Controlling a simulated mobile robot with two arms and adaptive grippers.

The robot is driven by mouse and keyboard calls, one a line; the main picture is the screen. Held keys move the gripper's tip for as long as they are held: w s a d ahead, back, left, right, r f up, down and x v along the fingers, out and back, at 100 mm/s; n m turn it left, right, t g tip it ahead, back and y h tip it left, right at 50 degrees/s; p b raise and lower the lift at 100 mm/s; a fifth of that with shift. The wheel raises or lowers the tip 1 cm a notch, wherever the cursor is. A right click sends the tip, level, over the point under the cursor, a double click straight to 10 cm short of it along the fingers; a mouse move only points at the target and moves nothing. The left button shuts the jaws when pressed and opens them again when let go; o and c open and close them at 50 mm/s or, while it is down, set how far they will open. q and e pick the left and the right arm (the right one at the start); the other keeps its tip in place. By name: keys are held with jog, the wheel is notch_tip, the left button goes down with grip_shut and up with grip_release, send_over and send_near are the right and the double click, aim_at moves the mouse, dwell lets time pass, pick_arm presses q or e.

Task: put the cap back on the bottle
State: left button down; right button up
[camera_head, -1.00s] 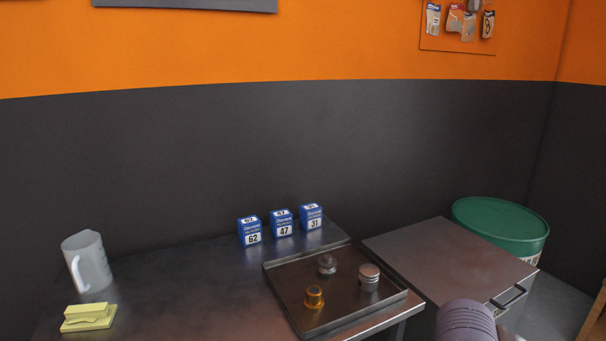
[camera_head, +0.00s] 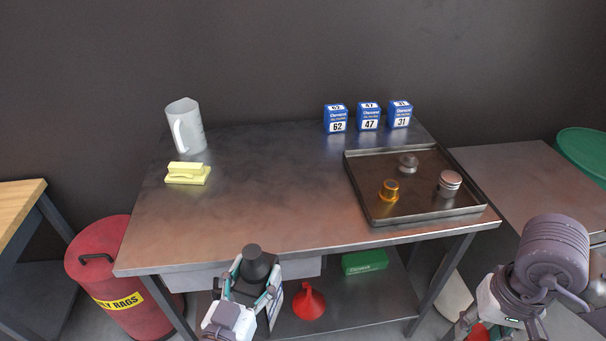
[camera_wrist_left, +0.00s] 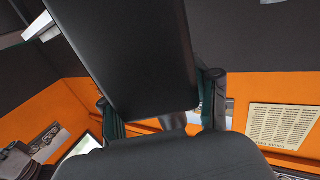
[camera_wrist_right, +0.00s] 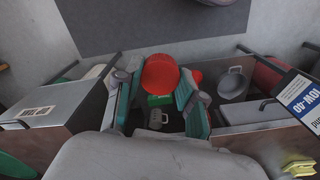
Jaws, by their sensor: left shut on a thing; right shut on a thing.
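A black bottle (camera_head: 257,264) with a pale label is held in my left gripper (camera_head: 252,284), in front of the table's front edge. Its dark body (camera_wrist_left: 135,55) fills the space between the fingers in the left wrist view, and its printed label (camera_wrist_right: 300,98) shows at the right of the right wrist view. My right gripper (camera_wrist_right: 161,88) is shut on a round red cap (camera_wrist_right: 160,72). In the head view that gripper is at the bottom right, partly cut off, well apart from the bottle. The bottle's neck opening is too dark to make out.
The metal table (camera_head: 270,190) carries a jug (camera_head: 186,126), a yellow brush-like block (camera_head: 187,174), blue boxes (camera_head: 368,117) and a tray (camera_head: 375,215) with small parts. Below are a red funnel (camera_head: 309,302) and a green box (camera_head: 365,262). A red bin (camera_head: 105,262) stands left.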

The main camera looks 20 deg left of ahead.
pick_arm(q)
jog(key=shift+d+r, duration=0.1)
jog(key=shift+r, duration=0.05)
jog(key=w+d+m+g+h, duration=0.2)
jog(key=w+d+m+h, duration=0.1)
jog(key=d, duration=0.4)
jog(key=w+d+r+m+g+h, duration=0.1)
jog(key=w+d+m+g+h, duration=0.1)
jog(key=d+m+h, duration=0.3)
jog(key=w+d+h, duration=0.1)
jog(key=d+h, duration=0.1)
jog(key=h, duration=0.1)
jog(key=shift+h, duration=0.3)
pick_arm(e)
jog(key=w+a+r+n, duration=0.2)
jog(key=a+r, duration=0.6)
jog(key=a, duration=0.4)
jog(key=w+a+r+n, duration=0.3)
jog(key=a+r, duration=0.4)
jog(key=a, duration=0.4)
jog(key=shift+w+a+r+n, duration=0.3)
jog(key=shift+w+a+r, duration=0.05)
jog(key=shift+w, duration=0.4)
jog(key=shift+f, duration=0.1)
jog(key=shift+f, duration=1.95)
